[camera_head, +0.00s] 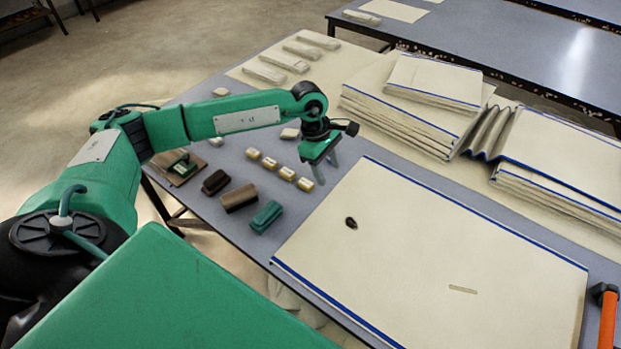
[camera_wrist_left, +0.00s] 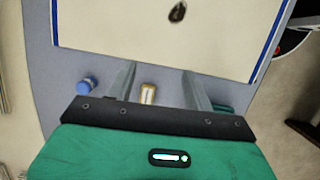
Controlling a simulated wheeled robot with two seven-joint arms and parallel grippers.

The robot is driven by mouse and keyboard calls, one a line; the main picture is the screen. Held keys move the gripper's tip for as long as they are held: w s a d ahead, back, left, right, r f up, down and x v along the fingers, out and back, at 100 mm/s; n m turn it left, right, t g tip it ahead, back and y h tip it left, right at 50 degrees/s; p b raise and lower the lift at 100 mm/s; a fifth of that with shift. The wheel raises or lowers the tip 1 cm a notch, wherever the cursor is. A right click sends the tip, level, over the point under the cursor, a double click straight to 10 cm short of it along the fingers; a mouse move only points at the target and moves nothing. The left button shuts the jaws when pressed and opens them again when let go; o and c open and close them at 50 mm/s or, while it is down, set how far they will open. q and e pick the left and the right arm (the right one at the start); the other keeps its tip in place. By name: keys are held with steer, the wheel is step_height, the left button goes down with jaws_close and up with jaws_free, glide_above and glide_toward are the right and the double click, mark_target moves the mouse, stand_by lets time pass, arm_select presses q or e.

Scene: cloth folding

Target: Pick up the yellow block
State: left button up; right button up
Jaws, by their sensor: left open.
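Several small yellowish blocks (camera_head: 287,173) with pale bands lie in a slanting row on the blue-grey table. My left gripper (camera_head: 326,171) is open and points down just to the right of the row's near end. In the left wrist view one yellowish block (camera_wrist_left: 147,94) lies between the two fingers of my left gripper (camera_wrist_left: 158,70), closer to the left finger. The block appears to rest on the table, and I see no finger closed on it. My right gripper is not in view.
A large cream cloth panel (camera_head: 430,250) with blue edges lies right of the gripper. A teal block (camera_head: 266,216), a brown block (camera_head: 239,198) and a dark block (camera_head: 215,181) lie left. Folded cloth stacks (camera_head: 400,115) stand behind. The wrist view shows a blue cylinder (camera_wrist_left: 86,86).

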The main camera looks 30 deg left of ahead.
arm_select(q)
steer(key=w+a+r+y, duration=0.1)
steer(key=a+r+y, duration=0.15)
steer(key=a, duration=0.55)
steer(key=p, duration=0.1)
glide_above(306, 183)
steer(key=shift+y, duration=0.35)
steer(key=f, duration=0.8)
steer(key=shift+s+a+f, duration=0.2)
steer(key=shift+s+f, duration=0.1)
steer(key=shift+f, duration=0.1)
steer(key=f, duration=0.1)
steer(key=f+p, duration=0.1)
steer(key=f, duration=0.3)
steer(key=shift+w+d+f+p, duration=0.15)
steer(key=shift+w+p, duration=0.2)
steer(key=shift+p, duration=0.05)
steer(key=shift+f, duration=0.2)
steer(key=shift+c, duration=1.3)
steer(key=c, duration=0.8)
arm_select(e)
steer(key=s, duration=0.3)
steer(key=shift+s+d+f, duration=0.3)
